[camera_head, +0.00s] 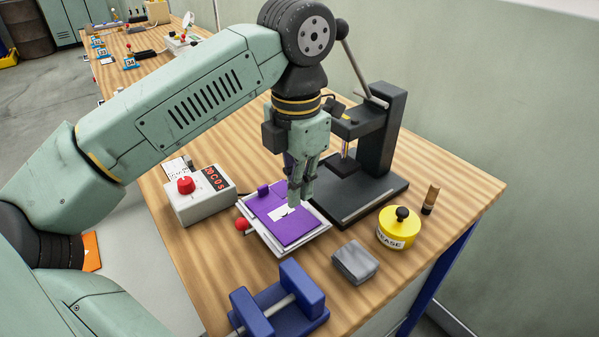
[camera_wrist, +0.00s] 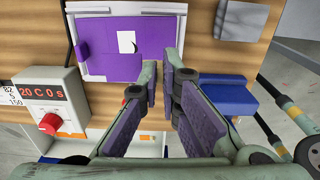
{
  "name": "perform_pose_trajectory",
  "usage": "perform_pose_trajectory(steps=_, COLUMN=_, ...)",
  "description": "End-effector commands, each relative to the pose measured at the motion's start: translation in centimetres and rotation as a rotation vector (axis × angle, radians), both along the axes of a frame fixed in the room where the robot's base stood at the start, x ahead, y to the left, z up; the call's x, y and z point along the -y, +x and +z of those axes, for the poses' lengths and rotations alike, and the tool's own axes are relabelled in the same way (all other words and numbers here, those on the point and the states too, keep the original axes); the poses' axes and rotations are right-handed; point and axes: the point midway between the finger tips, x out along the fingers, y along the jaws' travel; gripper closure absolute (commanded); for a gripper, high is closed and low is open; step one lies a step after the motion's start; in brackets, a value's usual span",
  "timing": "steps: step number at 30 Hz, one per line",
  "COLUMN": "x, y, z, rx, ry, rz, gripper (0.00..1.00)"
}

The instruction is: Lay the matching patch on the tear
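A purple sheet (camera_head: 296,232) lies on a white tray (camera_head: 256,236) near the middle of the bench; it also shows in the wrist view (camera_wrist: 110,67). On it is a white rectangle (camera_head: 276,214) with a dark jagged mark, also in the wrist view (camera_wrist: 126,39). I cannot tell whether this is the tear or a patch over it. A small purple piece (camera_head: 263,190) sits at the sheet's edge nearest the control box. My gripper (camera_head: 300,198) points down just above the sheet, beside the white rectangle. In the wrist view its fingers (camera_wrist: 163,75) are apart, with nothing seen between them.
A black press (camera_head: 385,130) stands close behind my gripper. A control box (camera_head: 200,197) with a red knob is left of the tray. A grey block (camera_head: 355,262), yellow grease tin (camera_head: 398,230), brown cylinder (camera_head: 430,199) and blue fixture (camera_head: 285,305) stand to the front and right.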

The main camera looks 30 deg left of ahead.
Motion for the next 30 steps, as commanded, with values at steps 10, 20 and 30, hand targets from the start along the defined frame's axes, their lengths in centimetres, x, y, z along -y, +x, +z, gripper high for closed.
perform_pose_trajectory(steps=10, x=0.0, y=0.0, z=-2.2, rx=-0.001, ry=0.0, rz=0.0, gripper=1.0)
perform_pose_trajectory(steps=20, x=0.0, y=0.0, z=-4.8, rx=0.001, ry=-0.001, rz=0.0, gripper=1.0)
perform_pose_trajectory(steps=30, x=0.0, y=0.0, z=-5.0, rx=0.0, ry=0.0, rz=0.0, gripper=1.0)
